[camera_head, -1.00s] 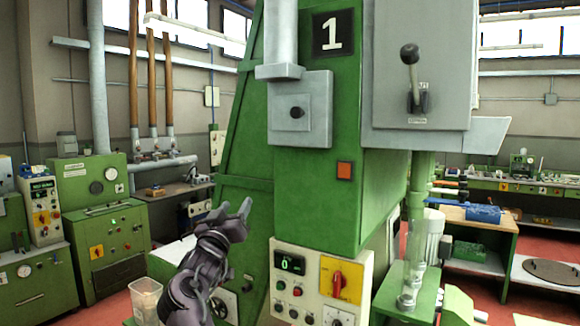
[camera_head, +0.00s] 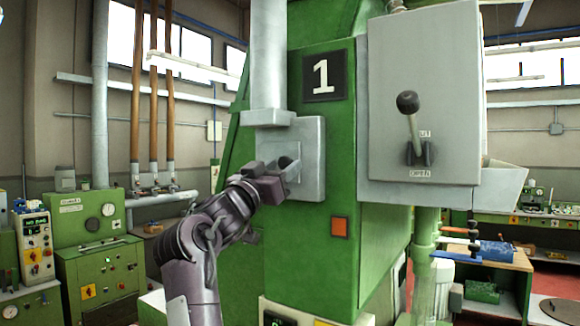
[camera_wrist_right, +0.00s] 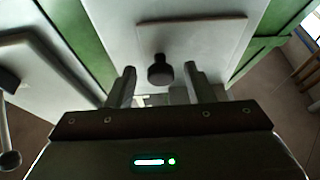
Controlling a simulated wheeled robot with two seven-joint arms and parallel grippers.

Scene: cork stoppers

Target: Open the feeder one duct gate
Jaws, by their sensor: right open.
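The feeder one duct gate is a grey box with a square plate (camera_head: 311,138) on the front of the green machine, below a grey vertical duct (camera_head: 268,60). My right gripper (camera_head: 284,170) is at the plate in the head view. In the right wrist view its fingers (camera_wrist_right: 159,80) are open, one on each side of the knob, with a gap visible to both. I cannot tell how deep the knob sits between them. My left gripper is not in view.
A black sign (camera_head: 328,76) reading 1 is on the green machine (camera_head: 300,235). A grey box with a black-knobbed lever (camera_head: 411,125) stands out to the right of the gate. An orange square (camera_head: 340,230) is below. Green cabinets (camera_head: 100,265) stand at the left.

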